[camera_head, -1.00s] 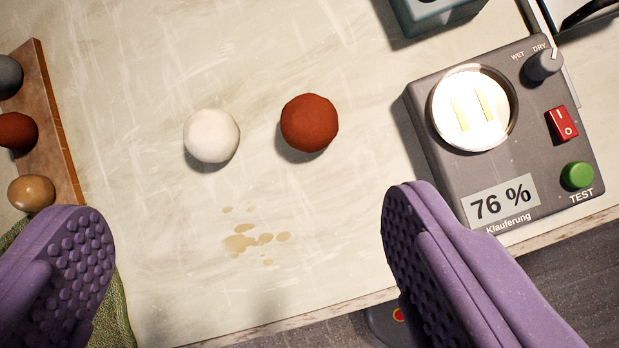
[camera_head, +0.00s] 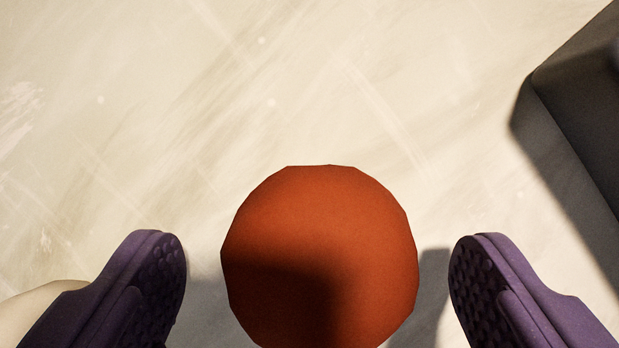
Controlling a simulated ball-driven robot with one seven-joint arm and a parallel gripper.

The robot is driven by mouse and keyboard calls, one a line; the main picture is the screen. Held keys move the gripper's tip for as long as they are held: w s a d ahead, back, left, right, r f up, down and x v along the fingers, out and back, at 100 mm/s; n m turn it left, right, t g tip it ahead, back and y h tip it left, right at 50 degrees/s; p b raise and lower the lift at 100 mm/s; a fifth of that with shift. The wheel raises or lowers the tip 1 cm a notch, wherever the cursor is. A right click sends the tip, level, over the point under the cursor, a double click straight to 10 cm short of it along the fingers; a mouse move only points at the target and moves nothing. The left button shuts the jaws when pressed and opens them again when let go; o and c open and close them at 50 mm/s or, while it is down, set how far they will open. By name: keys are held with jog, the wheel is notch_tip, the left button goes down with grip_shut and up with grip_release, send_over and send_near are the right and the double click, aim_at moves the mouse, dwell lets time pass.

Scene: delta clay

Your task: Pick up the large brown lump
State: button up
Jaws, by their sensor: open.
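The large brown lump (camera_head: 322,235) is a reddish-brown, roughly round ball on the pale worktop, at the lower middle of the view. Its lower edge is cut off by the frame, and a shadow covers part of its lower left. My gripper (camera_head: 318,270) is open, with one purple finger on each side of the lump. A gap shows between each finger and the lump, and neither finger appears to touch it.
Part of a pale, rounded thing (camera_head: 35,308), likely the white lump, shows behind the left finger at the lower left. A dark grey box (camera_head: 580,115) stands at the right edge. The worktop (camera_head: 200,100) above the lump is clear.

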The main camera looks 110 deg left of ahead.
jog(key=shift+d+f, duration=0.15)
jog(key=shift+f, duration=0.3)
jog(key=shift+r, duration=0.1)
jog(key=c, duration=1.2)
jog(key=shift+r, duration=0.2)
